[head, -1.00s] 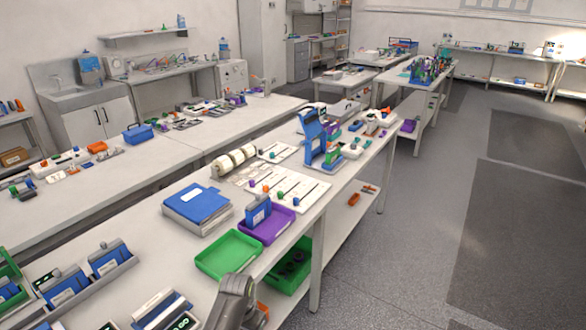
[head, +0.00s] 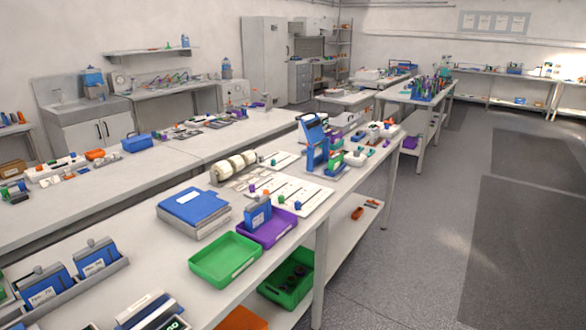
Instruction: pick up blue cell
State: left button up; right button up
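Several blue cells show in the head view. One blue cell (head: 257,213) stands upright in the purple tray (head: 281,229) on the near bench. Two more blue cells, a left one (head: 45,290) and a right one (head: 97,259), stand side by side in a grey rack (head: 84,294) at the lower left. Their lower parts are hidden by the rack's front edge. Which of these the task means, I cannot tell. Neither of my grippers is in view.
An empty green tray (head: 225,262) sits in front of the purple tray. A blue-topped stack (head: 193,209) lies left of it. A blue press-like stand (head: 316,145) and white rolls (head: 234,166) stand farther back. A green bin (head: 286,279) is on the lower shelf. Floor at right is clear.

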aim_at(95, 261)
jog(key=u, duration=1.25)
